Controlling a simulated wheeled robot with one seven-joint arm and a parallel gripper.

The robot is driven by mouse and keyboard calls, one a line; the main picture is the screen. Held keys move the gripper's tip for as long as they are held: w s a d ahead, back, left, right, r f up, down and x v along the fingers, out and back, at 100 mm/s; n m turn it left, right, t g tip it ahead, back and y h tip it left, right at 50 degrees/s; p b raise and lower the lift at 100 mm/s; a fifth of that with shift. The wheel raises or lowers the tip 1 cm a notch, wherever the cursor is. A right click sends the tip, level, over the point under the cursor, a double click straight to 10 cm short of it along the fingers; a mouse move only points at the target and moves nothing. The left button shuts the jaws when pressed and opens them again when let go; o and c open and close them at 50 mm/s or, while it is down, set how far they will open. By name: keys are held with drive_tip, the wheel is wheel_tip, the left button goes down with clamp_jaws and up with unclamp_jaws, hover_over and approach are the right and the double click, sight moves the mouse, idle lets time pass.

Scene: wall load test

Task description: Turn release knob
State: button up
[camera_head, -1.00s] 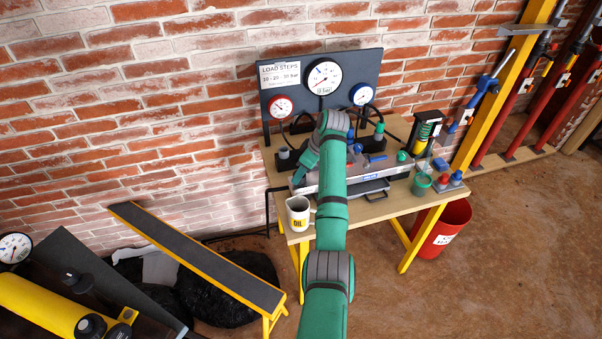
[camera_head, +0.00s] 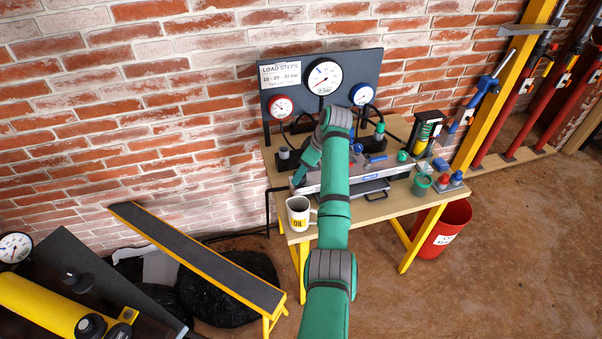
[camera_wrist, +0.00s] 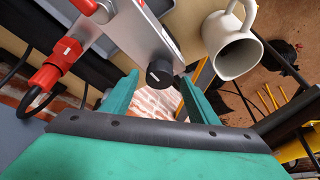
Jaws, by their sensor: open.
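The black round knob (camera_wrist: 158,72) sits at the end of a grey metal block (camera_wrist: 138,38) in the wrist view. My gripper (camera_wrist: 157,80) is open, with one green finger on each side of the knob. The knob lies between the fingertips; whether either finger touches it I cannot tell. In the head view, my green arm reaches over the workbench (camera_head: 380,208), and the knob cannot be made out there.
A white mug (camera_head: 298,214) stands at the bench's front left corner, and its open mouth shows close right of the knob in the wrist view (camera_wrist: 236,55). A red hose fitting (camera_wrist: 58,66) is at left. A gauge panel (camera_head: 342,70) stands behind the bench.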

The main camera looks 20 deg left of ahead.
drive_tip(key=v, duration=0.9)
drive_tip(key=shift+r, duration=0.2)
drive_tip(key=shift+s, duration=0.1)
